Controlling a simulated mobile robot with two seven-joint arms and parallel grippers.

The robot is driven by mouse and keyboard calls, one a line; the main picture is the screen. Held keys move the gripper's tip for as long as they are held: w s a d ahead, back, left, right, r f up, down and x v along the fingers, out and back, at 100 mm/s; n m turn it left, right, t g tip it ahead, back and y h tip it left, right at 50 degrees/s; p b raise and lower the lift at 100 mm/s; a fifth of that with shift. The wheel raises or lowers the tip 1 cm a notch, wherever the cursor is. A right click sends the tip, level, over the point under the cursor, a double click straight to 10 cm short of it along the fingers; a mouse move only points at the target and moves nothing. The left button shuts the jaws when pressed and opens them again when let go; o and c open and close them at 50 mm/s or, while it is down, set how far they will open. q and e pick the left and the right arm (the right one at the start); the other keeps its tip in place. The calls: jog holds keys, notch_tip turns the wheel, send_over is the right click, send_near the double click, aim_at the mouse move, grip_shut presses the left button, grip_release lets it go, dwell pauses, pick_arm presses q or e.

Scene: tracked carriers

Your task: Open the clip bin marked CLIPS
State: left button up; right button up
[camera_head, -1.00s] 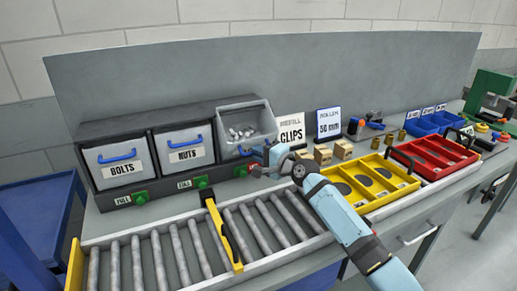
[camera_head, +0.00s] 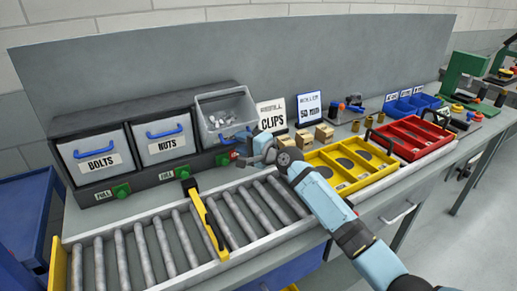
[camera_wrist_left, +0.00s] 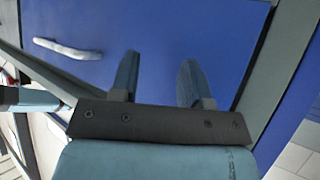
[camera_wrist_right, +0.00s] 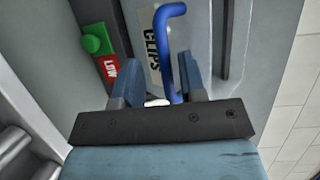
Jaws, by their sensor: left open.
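The clip bin (camera_head: 227,113) is the third grey bin in the rack. It is tipped open, with small pale pieces showing inside. Its CLIPS label (camera_wrist_right: 153,50) and blue handle (camera_wrist_right: 167,48) show in the right wrist view. My right gripper (camera_head: 250,152) is at the front of this bin. In the right wrist view its fingers (camera_wrist_right: 157,80) stand apart, with the handle between them and close to the right-hand finger. My left gripper (camera_wrist_left: 158,80) is open and empty in front of a blue panel, and is out of the head view.
The closed BOLTS (camera_head: 98,160) and NUTS (camera_head: 166,144) bins stand left of it. A roller conveyor (camera_head: 185,240) runs in front. A yellow tray (camera_head: 343,188) and a red tray (camera_head: 440,146) lie to the right. Small boxes (camera_head: 304,139) sit behind the right arm.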

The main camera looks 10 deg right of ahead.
pick_arm(q)
jog(key=shift+r+p, duration=0.15)
jog(key=shift+p, duration=0.3)
pick_arm(e)
jog(key=f+v, duration=0.1)
jog(key=v, duration=1.1)
jog(key=shift+s+d+r, duration=0.25)
jog(key=shift+d+r, duration=0.05)
jog(key=shift+r, duration=0.1)
pick_arm(q)
jog(key=shift+s+d, duration=0.1)
